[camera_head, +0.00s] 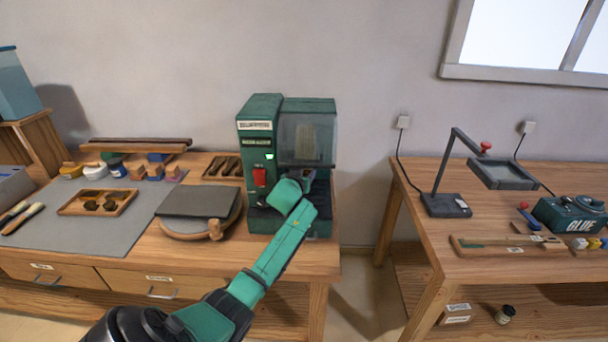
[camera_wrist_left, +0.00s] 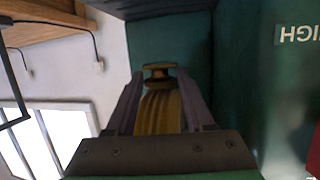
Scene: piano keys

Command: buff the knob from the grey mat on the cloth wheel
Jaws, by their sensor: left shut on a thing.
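The green machine (camera_head: 259,125) stands at the right end of the left bench, with a clear shield (camera_head: 302,135) on its right half. A pale brownish shape, possibly the cloth wheel, shows dimly behind the shield. My left gripper (camera_head: 309,182) reaches into the machine's open front below the shield; its fingertips are hidden there. In the left wrist view my left gripper (camera_wrist_left: 160,97) is shut on a brass-coloured knob (camera_wrist_left: 159,72), whose flanged end sticks out past the fingers. Contact with a wheel cannot be seen. The grey mat (camera_head: 60,235) lies on the bench at left. My right gripper is not in view.
A wooden tray (camera_head: 72,208) with dark round pieces lies on the mat. A dark slab on a round turntable (camera_head: 187,230) stands left of the machine. A red switch (camera_head: 259,177) and a lit green light (camera_head: 269,156) are on its front. A gap separates the right bench (camera_head: 490,268).

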